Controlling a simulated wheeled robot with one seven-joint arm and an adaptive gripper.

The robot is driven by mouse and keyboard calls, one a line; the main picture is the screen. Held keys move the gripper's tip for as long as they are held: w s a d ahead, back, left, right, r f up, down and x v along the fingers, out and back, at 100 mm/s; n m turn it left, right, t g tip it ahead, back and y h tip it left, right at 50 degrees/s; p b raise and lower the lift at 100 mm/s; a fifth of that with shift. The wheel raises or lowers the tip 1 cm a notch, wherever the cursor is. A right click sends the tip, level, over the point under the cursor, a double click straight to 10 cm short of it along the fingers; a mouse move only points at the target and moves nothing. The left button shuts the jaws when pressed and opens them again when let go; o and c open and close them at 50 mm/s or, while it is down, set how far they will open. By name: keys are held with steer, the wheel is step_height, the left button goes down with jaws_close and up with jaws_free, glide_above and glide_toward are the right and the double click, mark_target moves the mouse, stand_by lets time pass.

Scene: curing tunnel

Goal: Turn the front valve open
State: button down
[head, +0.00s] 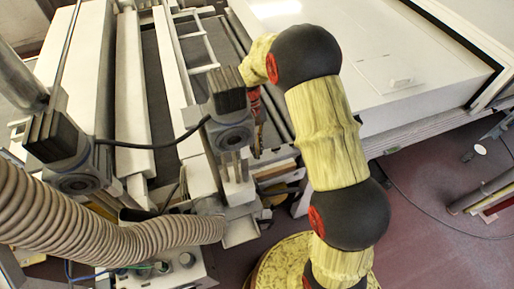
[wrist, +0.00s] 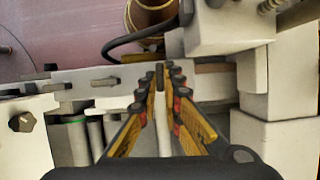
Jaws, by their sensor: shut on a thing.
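In the wrist view my gripper (wrist: 160,82) has its black and yellow fingers closed in on a small dark upright piece (wrist: 159,74), which I take to be the front valve's handle. Only its end shows between the fingertips, and the valve body is hidden. I cannot tell how far it is turned. In the head view my gripper (head: 259,135) is small and reaches down beside the pale machine frame, partly behind my arm. The valve cannot be made out there.
A ribbed beige hose (head: 110,235) crosses the lower left. A large white housing (head: 385,70) stands at upper right. A black cable (wrist: 130,42) curves above the fingers.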

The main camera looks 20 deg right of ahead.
steer(key=shift+w+n, duration=0.1)
steer(key=shift+n, duration=0.3)
steer(key=c, duration=2)
jaws_free()
steer(key=shift+o, duration=0.2)
steer(key=shift+r, duration=0.1)
steer(key=v, duration=1.1)
steer(key=shift+a+r, duration=0.2)
steer(key=shift+r, duration=0.2)
steer(key=shift+w, duration=0.1)
